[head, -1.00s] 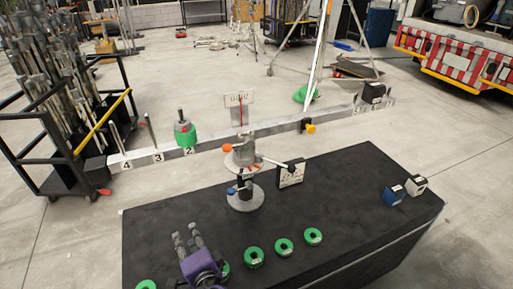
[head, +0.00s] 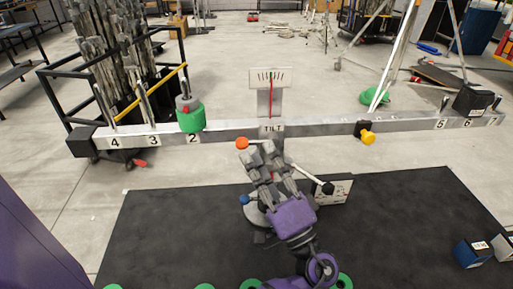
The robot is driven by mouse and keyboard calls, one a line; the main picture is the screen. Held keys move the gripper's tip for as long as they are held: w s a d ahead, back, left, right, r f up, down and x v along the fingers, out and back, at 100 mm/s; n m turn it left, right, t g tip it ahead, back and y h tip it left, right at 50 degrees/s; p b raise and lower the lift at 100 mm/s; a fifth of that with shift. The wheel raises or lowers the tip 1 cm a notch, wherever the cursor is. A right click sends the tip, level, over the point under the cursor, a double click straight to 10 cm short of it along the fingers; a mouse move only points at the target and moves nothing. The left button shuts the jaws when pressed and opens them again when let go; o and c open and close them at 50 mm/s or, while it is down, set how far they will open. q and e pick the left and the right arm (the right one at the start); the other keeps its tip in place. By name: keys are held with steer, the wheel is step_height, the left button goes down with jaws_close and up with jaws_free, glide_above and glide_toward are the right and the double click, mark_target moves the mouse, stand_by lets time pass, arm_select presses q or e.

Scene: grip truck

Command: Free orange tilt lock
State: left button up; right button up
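The orange tilt lock knob (head: 242,144) sits at the left end of a short lever on the stand's head, just below the beam's TILT label (head: 271,128). My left gripper (head: 261,157) reaches up from the front over the stand. Its two fingers look apart, with a gap between them. The tips are just below and right of the orange knob, and contact cannot be told. The gripper hides much of the stand (head: 258,216). My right gripper is not in view.
A long grey beam (head: 225,130) crosses behind, carrying a green ring weight (head: 190,119) near mark 2 and a black box (head: 472,101) at right. A yellow knob (head: 368,137), a black-ended lever (head: 326,187) and a blue knob (head: 244,199) are nearby. Green rings line the black tabletop's (head: 160,230) front.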

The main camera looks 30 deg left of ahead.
arm_select(q)
steer(key=shift+x, duration=1.4)
steer(key=shift+w+f, duration=0.1)
steer(key=shift+d, duration=0.1)
jaws_close()
